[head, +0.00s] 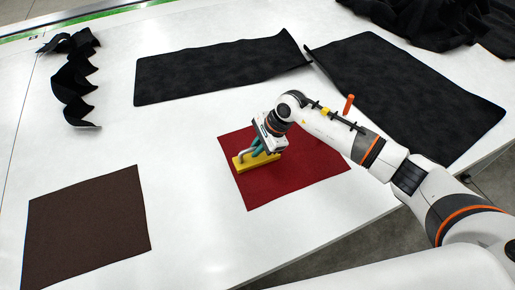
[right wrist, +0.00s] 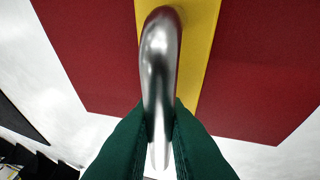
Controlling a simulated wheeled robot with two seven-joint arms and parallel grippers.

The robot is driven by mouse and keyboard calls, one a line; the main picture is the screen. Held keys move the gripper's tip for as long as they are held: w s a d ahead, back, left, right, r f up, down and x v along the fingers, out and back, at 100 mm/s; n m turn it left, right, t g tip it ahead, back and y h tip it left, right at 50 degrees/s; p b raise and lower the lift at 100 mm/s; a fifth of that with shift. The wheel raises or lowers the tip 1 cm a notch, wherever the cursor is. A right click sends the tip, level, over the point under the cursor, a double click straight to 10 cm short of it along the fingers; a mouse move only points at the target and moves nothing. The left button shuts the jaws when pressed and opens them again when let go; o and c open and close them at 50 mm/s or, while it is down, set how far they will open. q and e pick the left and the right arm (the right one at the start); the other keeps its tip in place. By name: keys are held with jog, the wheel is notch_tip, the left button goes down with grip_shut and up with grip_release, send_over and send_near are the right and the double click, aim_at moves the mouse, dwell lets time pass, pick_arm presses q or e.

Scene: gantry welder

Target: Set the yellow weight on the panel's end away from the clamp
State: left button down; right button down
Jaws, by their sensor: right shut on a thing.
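The yellow weight (head: 243,163) is a flat bar with a bent metal handle. It is at the left part of the dark red panel (head: 310,172); I cannot tell whether it rests on the panel or hangs just above it. My right gripper (head: 262,148) is shut on the handle from above. In the right wrist view, the green fingers (right wrist: 159,130) grip both sides of the metal handle (right wrist: 160,65), with the yellow weight (right wrist: 205,40) beneath. A dark bar with an orange handle (head: 348,104), perhaps the clamp, shows beside my arm. My left gripper is out of view.
A brown panel (head: 88,225) lies at the front left of the white table (head: 190,200). Black sheets (head: 220,70) (head: 405,90) lie behind, and a curled black strip (head: 75,85) is at the back left. Clear table lies between the brown and red panels.

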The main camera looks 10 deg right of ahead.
jog(key=shift+s+d+f, duration=0.1)
jog(key=shift+s+f, duration=0.25)
jog(key=shift+f, duration=0.35)
jog(key=c, duration=1.5)
grip_release()
jog(key=shift+d+f, duration=0.15)
jog(key=shift+f, duration=0.05)
jog(key=shift+o, duration=0.2)
jog(key=shift+r+p, duration=0.4)
jog(key=shift+r, duration=0.05)
jog(key=shift+r+p, duration=0.45)
jog(key=shift+p, duration=0.1)
jog(key=w+b+v, duration=0.1)
jog(key=b+v, duration=0.2)
jog(key=v, duration=0.9)
jog(key=shift+s+b, duration=0.25)
jog(key=shift+b, duration=0.15)
jog(key=shift+r, duration=0.1)
